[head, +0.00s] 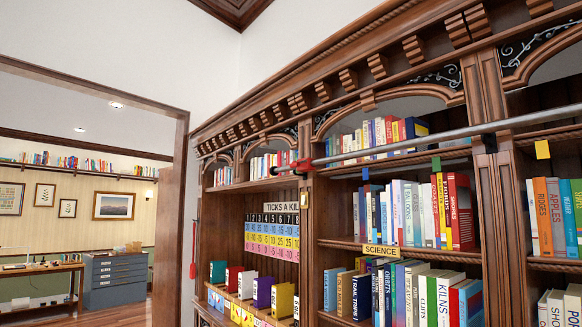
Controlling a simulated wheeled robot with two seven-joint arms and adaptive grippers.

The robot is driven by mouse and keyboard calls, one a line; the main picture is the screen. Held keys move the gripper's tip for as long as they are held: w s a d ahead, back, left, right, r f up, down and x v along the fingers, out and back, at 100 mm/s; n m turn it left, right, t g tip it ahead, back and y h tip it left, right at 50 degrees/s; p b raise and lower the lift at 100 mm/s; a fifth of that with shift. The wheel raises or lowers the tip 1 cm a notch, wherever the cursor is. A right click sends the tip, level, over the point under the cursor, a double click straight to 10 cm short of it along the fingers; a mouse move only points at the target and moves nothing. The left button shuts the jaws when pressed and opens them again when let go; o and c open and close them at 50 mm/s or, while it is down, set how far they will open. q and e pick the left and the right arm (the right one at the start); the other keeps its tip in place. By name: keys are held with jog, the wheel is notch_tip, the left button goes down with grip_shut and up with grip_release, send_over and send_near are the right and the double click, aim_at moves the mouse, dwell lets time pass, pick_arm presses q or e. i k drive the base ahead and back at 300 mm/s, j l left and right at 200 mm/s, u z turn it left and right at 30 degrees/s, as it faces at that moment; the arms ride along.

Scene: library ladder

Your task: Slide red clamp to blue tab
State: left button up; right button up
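The red clamp (303,164) sits on the metal rail (420,142) near its left end, in front of an upright of the bookcase. The blue tab (365,173) is on the bookcase just below the rail, to the right of the clamp and apart from it. A green tab (436,164) and a yellow tab (542,149) are farther right along the rail. Neither of my grippers shows in the head view.
The tall wooden bookcase (310,230) fills the right side, with books on its shelves. A doorway at left opens on a room with a grey cabinet (114,280).

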aim_at(306, 166)
jog(key=i+j, duration=0.5)
jog(key=i, duration=0.15)
jog(key=i+j+z, duration=0.1)
jog(key=i+j, duration=0.35)
jog(key=i, duration=0.2)
